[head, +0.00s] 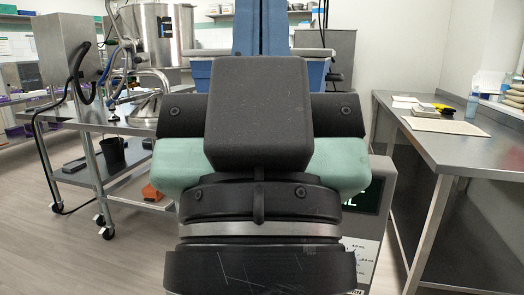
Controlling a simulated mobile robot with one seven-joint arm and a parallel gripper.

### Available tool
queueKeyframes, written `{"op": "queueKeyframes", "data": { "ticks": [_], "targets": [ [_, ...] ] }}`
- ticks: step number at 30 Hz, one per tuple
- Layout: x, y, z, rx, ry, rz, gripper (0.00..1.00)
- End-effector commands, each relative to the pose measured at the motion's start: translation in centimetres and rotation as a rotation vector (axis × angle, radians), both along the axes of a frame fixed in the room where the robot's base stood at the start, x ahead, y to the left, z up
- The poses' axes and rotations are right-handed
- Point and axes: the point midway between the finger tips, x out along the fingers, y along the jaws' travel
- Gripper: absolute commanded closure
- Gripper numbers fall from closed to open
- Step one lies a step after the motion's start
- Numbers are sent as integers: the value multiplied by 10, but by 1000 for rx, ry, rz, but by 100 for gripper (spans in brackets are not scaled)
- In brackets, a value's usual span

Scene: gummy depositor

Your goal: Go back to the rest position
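My own arm, black with pale green panels and a grey ring, fills the middle of the head view and faces the camera. My gripper cannot be made out in this view, so I cannot see whether it holds anything. A depositor machine with a grey box (66,47), a hose and metal fittings stands on a wheeled steel cart (110,123) at the left. My arm hides the right end of this cart.
A steel bench (455,145) runs along the right, with a pale board (443,126), a yellow item (443,108) and a spray bottle (473,103). A large steel kettle (158,33) stands behind the cart. Grey floor (30,232) is clear at the lower left.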

Motion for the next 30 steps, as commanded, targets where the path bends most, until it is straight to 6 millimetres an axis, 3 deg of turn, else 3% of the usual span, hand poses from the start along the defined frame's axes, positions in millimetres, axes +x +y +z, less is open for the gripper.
{"op": "queueKeyframes", "data": {
  "ticks": [1, 8, 21, 25, 30],
  "targets": [
    [2, -1, 23, 1, 5, 0, 100],
    [2, -1, 79, 3, 6, 4, 100],
    [3, 0, 217, 4, 8, 7, 100],
    [3, 0, 246, 4, 8, 7, 100],
    [3, 0, 264, 4, 8, 9, 100]
  ]
}}
